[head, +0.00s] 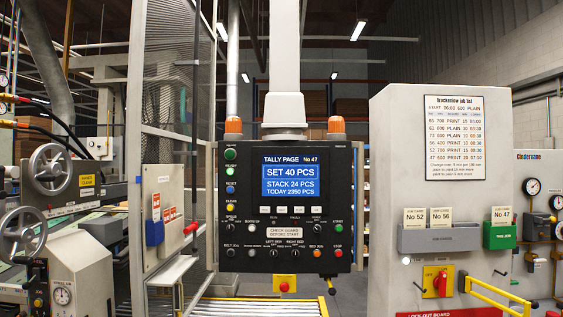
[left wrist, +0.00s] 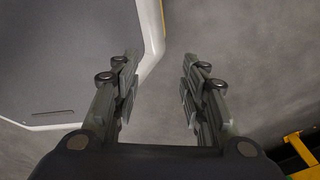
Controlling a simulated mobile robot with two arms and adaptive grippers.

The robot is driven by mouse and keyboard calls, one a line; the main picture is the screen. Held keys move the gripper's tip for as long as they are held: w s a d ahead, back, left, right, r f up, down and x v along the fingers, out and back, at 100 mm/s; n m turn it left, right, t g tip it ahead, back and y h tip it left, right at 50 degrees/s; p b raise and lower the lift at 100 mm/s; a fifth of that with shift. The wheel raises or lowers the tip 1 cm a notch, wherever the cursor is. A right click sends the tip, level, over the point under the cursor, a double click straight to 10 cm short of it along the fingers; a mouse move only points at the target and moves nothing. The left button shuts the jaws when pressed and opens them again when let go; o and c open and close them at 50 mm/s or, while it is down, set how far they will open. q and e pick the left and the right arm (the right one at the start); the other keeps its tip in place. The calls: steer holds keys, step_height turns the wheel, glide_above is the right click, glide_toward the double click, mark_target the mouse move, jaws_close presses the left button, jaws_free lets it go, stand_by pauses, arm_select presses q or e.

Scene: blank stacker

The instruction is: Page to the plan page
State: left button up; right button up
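The control panel (head: 240,205) hangs in the middle of the head view. Its blue screen (head: 290,180) is headed "TALLY PAGE No 47" and reads "SET 40 PCS, STACK 24 PCS, TODAY 2350 PCS". A row of small pale page buttons (head: 297,209) sits just below the screen; their labels are too small to read. My left gripper (left wrist: 155,90) shows in the left wrist view with its two fingers apart and nothing between them, above a grey floor. Neither gripper shows in the head view, and my right gripper is in no frame.
A grey cabinet (head: 385,170) on the right carries a job list (head: 454,138), card holders (head: 438,239) and a red-and-yellow switch (head: 440,282). A wire mesh guard (head: 165,80) and machinery with handwheels (head: 50,168) stand left. A yellow-edged roller bed (head: 260,307) lies below the panel.

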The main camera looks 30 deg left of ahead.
arm_select(q)
jaws_close()
stand_by(1.0)
steer(key=shift+w, duration=0.1)
